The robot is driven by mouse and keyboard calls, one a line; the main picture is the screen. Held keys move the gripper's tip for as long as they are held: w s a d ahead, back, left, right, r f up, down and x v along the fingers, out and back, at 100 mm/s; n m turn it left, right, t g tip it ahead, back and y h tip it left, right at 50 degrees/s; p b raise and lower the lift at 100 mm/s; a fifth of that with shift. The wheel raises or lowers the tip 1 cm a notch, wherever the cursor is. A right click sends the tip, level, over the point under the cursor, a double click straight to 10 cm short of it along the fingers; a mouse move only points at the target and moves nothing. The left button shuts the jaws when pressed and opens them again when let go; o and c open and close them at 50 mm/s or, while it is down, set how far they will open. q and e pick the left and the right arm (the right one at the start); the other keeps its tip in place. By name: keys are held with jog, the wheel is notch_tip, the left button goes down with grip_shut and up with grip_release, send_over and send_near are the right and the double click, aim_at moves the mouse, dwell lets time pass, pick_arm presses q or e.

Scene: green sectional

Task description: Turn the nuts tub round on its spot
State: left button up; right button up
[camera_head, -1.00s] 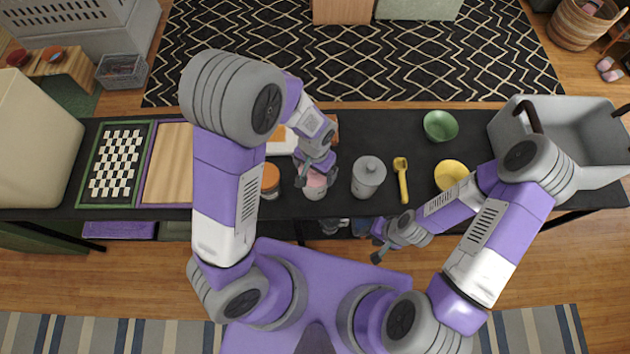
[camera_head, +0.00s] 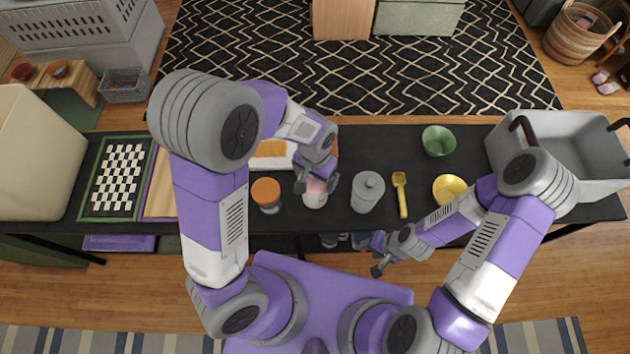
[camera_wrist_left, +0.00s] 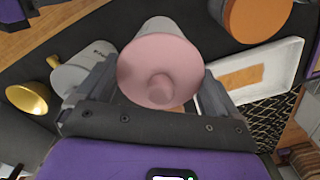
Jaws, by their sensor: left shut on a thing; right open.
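A white tub with a pink lid (camera_head: 315,196) stands on the dark table near its front edge. It carries no label I can read, so I take it to be the nuts tub. My left gripper (camera_head: 317,185) reaches down over it and is shut on its sides. In the left wrist view the pink lid (camera_wrist_left: 160,68) with its round knob sits between the two fingers. My right gripper (camera_head: 378,260) is open and empty, in front of the table edge.
An orange-lidded jar (camera_head: 266,194) stands close on the left, and a grey lidded canister (camera_head: 367,192) close on the right. A white tray (camera_head: 270,162) lies behind. Farther right are a yellow scoop (camera_head: 402,195), a yellow bowl (camera_head: 449,188), a green bowl (camera_head: 438,140) and a grey bin (camera_head: 575,140).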

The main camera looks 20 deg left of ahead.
pick_arm(q)
jog(key=shift+m, duration=0.3)
notch_tip(320, 180, up, 4)
jog(key=shift+r+p, duration=0.15)
jog(key=shift+p, duration=0.25)
jog(key=m, duration=0.2)
jog(key=shift+r+m, duration=0.25)
jog(key=shift+m, duration=0.05)
jog(key=m, duration=0.2)
jog(key=shift+m, duration=0.3)
jog(key=m+p, duration=0.1)
jog(key=m, duration=0.4)
jog(key=shift+m+p, duration=0.3)
jog(key=shift+p, duration=0.05)
